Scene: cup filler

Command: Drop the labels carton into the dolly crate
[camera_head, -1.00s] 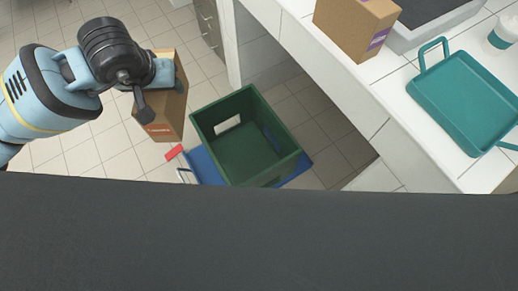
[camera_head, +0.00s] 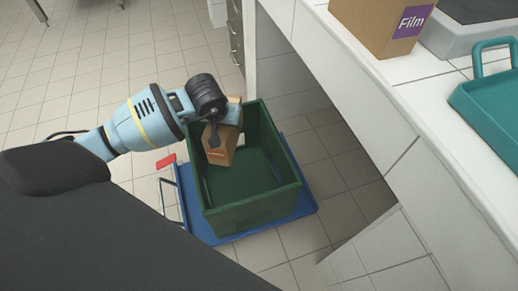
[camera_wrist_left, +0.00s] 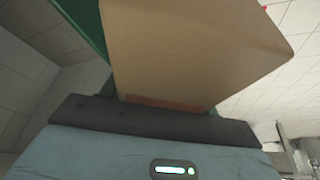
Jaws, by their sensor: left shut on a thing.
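A brown carton (camera_head: 222,146) is held by my left gripper (camera_head: 230,118) in the head view. It hangs tilted over the left part of the green crate (camera_head: 250,216), apparently at or just above the rim. The carton also fills much of the left wrist view (camera_wrist_left: 190,50), with a strip of green crate (camera_wrist_left: 80,20) at upper left. An orange marking shows on it, but I cannot read it. The crate stands on a blue dolly (camera_head: 305,203) on the floor and its visible inside is empty. My right gripper is not in view.
A white counter (camera_head: 425,95) is on the right, with a carton marked Film (camera_head: 375,25), a grey appliance (camera_head: 465,35) and a teal tray (camera_head: 490,105). The dolly's handle with a red part (camera_head: 166,161) is left of the crate. Tiled floor lies open at upper left.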

